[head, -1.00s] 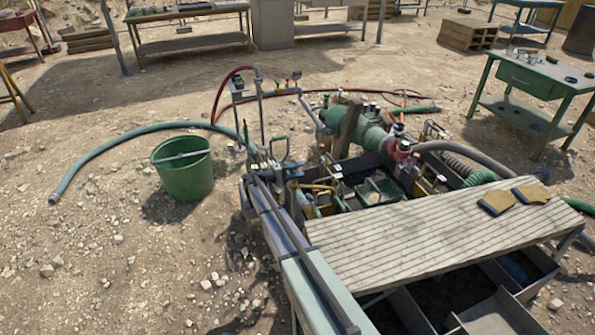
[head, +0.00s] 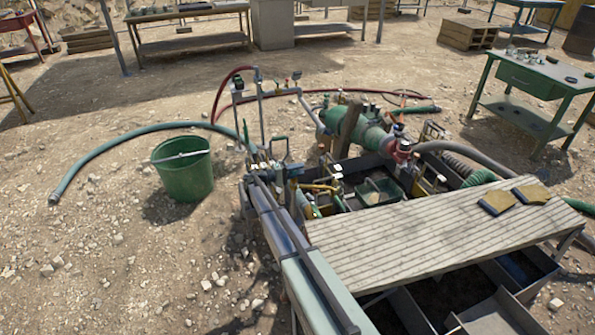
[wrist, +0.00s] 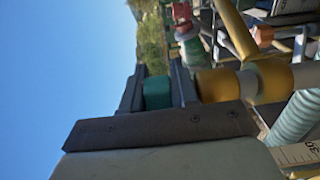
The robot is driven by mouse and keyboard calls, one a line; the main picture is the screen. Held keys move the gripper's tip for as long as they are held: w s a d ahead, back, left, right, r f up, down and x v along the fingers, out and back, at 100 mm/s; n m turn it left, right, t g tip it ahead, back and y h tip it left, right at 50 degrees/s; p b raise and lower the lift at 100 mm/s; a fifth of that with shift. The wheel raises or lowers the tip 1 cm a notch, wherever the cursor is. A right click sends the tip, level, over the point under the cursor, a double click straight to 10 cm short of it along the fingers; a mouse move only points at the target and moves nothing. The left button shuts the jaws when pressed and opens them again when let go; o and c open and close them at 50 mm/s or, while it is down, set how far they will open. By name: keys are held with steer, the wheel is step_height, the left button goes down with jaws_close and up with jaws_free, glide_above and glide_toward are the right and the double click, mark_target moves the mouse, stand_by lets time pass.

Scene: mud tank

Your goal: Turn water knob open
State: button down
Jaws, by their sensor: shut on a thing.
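A green knob-like piece (wrist: 157,92) sits between the two dark fingers of my gripper (wrist: 156,88) in the wrist view. The fingers are shut on it, one on each side. A yellow fitting (wrist: 215,85) with a grey collar lies just right of the fingers. Much of the knob is hidden by the fingers and gripper body, and how far it is turned cannot be told. In the head view my gripper (head: 284,170) is at the far end of my arm, among the pipes at the tank's left end. The knob cannot be made out there.
A ribbed board (head: 430,230) covers the near part of the tank, with yellow-and-dark gloves (head: 497,202) on it. A green bucket (head: 185,175) stands to the left. Upright pipes (head: 262,110) and a green pump (head: 350,125) crowd the area beyond my gripper.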

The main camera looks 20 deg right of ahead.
steer(key=shift+n+t, duration=0.3)
steer(key=shift+t, duration=0.2)
steer(key=n+t, duration=0.1)
steer(key=t, duration=0.1)
steer(key=shift+n+t, duration=0.4)
steer(key=n+t+y, duration=0.1)
steer(key=t, duration=0.1)
steer(key=n+t+y, duration=0.1)
steer(key=n+t, duration=0.1)
steer(key=n+t+y, duration=0.1)
steer(key=t, duration=0.1)
steer(key=shift+w+a, duration=0.15)
steer(key=shift+w, duration=0.15)
steer(key=n+t+y, duration=0.4)
steer(key=shift+w+a+t, duration=0.2)
steer(key=shift+w+t, duration=0.1)
steer(key=shift+t, duration=0.1)
steer(key=shift+w+a+n+t+y, duration=0.15)
steer(key=shift+n+t+y, duration=0.65)
steer(key=shift+n+y, duration=0.6)
steer(key=shift+w+a+y, duration=0.1)
steer(key=shift+y, duration=0.6)
steer(key=c, duration=1)
jaws_free()
steer(key=shift+o, duration=0.2)
